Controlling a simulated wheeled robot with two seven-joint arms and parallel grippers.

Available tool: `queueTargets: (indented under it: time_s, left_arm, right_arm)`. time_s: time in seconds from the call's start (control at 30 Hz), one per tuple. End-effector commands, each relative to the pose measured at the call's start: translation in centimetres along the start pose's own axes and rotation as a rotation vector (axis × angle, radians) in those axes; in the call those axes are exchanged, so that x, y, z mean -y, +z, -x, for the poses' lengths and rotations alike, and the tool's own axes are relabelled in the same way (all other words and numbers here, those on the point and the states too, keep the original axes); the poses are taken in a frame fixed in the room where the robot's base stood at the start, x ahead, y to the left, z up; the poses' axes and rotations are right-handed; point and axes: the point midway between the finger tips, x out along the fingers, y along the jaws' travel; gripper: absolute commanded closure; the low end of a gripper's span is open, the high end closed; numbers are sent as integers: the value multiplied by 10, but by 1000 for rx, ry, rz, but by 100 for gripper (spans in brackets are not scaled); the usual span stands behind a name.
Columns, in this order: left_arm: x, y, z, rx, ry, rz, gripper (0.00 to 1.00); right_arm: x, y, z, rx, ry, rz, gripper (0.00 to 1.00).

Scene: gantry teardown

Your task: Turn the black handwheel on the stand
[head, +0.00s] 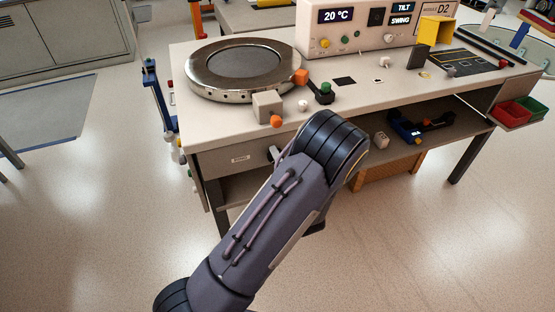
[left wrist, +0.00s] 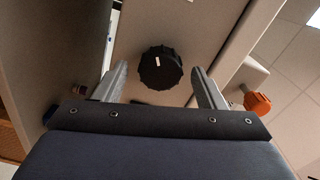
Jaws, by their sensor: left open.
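The black handwheel (left wrist: 163,72) shows in the left wrist view as a ribbed round knob with a small white mark, on a pale flat face. My left gripper (left wrist: 160,82) is open, with one finger to each side of the wheel in the picture. I see no clear contact, and cannot tell how far the fingertips are from it in depth. In the head view my left arm reaches up to the table's front edge and hides the gripper. I cannot make out the handwheel there. My right gripper is in neither view.
The table (head: 222,123) carries a round metal plate (head: 247,92), a grey block (head: 267,105) with an orange knob (head: 277,121), a green-topped black switch (head: 325,92), and a control panel (head: 350,39). An orange knob (left wrist: 257,103) is close beside the right finger.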

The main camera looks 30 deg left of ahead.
Motion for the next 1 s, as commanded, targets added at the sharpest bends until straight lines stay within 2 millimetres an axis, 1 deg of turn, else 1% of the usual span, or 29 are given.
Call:
queueTargets:
  time_s: [0.03,0.2,0.3,0.4,0.53,1.0]
  left_arm:
    - [0,-1,10,-4,3,-2,36]
    - [0,-1,40,-5,2,-4,36]
    - [0,0,54,-3,3,-3,36]
    - [0,0,62,-2,1,-2,36]
    - [0,0,66,0,0,-2,36]
    - [0,0,65,2,9,6,36]
  right_arm:
    - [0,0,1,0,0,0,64]
    - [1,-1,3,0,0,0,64]
    - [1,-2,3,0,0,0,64]
    - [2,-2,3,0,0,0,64]
    - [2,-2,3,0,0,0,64]
    - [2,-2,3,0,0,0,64]
